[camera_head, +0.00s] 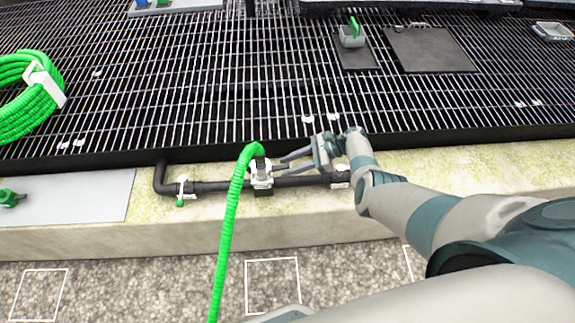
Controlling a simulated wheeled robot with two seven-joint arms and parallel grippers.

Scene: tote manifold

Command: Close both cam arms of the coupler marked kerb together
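A coupler (262,173) with white parts sits on the black pipe (216,187) along the pale kerb. The green hose (229,220) bends over its top and runs down to the bottom edge. Its cam arms are too small to tell apart, and I cannot read any mark. My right gripper (283,165) comes in from the right, just right of the coupler. Its two fingers point left and stand apart, with nothing seen between them. I cannot tell whether the fingertips touch the coupler. My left gripper is not in view.
A black grating (190,100) lies behind the pipe. A coiled green hose (25,100) is at far left, above a grey plate (75,198). A small green-handled valve (181,190) is on the pipe. A grey box (352,40) stands on the grating.

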